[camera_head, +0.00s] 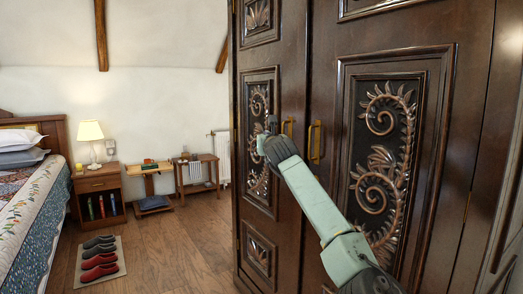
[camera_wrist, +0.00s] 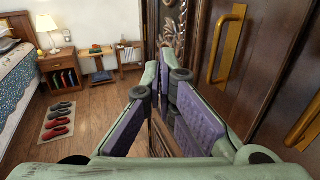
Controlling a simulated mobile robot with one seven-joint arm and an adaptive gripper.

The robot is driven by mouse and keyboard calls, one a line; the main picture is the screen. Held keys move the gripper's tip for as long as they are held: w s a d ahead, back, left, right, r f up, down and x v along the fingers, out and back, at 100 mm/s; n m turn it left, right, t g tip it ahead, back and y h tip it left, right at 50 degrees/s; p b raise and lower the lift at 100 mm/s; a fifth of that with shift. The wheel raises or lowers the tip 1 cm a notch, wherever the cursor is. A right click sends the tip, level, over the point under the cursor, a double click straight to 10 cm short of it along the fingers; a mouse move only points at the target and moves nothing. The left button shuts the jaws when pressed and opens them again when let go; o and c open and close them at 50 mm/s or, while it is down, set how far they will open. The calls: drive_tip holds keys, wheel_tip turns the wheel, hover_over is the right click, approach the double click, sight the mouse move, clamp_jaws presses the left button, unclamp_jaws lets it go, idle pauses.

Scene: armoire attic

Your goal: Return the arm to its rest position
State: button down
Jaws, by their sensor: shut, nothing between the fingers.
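My arm reaches up from the lower right in the head view, in front of the dark carved armoire (camera_head: 336,30). My gripper (camera_head: 268,140) is at the arm's far end, in front of the left door and just left of its brass handle (camera_head: 288,129). The right door has a second brass handle (camera_head: 314,142). In the wrist view my gripper (camera_wrist: 166,78) is shut and empty, with purple finger pads. The handles stand to its right there, apart from the fingers. Both armoire doors look closed.
A bed (camera_head: 40,190) stands at the left. Beside it are a nightstand (camera_head: 98,183) with a lit lamp (camera_head: 90,135) and a mat (camera_head: 88,241) with several shoes. Small wooden tables (camera_head: 196,160) stand by the back wall. The wooden floor (camera_head: 185,250) between is clear.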

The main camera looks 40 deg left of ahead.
drive_tip(key=shift+s+a+r, duration=0.1)
drive_tip(key=shift+s+a, duration=0.05)
drive_tip(key=shift+s, duration=0.55)
